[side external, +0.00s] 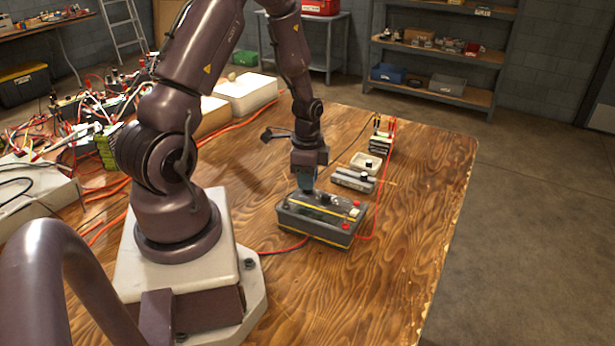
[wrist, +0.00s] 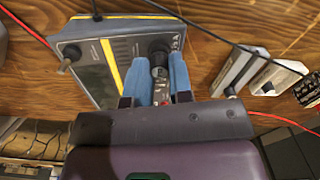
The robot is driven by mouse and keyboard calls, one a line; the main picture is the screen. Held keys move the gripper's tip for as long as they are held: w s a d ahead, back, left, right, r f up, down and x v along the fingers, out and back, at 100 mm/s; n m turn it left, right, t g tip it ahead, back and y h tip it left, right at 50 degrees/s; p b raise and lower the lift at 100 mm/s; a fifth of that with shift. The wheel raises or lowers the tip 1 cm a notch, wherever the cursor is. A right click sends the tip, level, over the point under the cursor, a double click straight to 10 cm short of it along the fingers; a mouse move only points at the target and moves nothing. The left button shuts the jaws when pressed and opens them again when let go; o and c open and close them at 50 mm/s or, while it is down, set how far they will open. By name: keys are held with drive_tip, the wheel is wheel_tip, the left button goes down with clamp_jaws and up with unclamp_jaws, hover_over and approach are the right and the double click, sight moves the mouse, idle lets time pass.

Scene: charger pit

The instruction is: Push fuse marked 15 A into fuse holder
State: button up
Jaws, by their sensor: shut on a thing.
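A grey box (side external: 308,228) with a yellow stripe, a red button and dark knobs lies on the wooden table under my gripper (side external: 305,186). In the wrist view the box (wrist: 84,48) fills the upper left. My gripper (wrist: 163,75) has blue fingers shut on a small fuse (wrist: 160,73) with a pale body. The fuse lines up with a round dark holder (wrist: 159,50) on the box, beside a partly hidden marking ending in "A". I cannot tell how deep the fuse sits in the holder, and its own marking is not readable.
Behind the box stand a grey block (side external: 353,180), a white tray (side external: 366,162) and a dark terminal block (side external: 381,143). A red cable (side external: 375,205) runs along the box's right side. The table's right part (side external: 430,190) is clear.

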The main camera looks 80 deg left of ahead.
drive_tip(key=shift+f, duration=0.1)
drive_tip(key=o, duration=0.8)
drive_tip(key=shift+o, duration=1)
drive_tip(key=shift+r, duration=3.8)
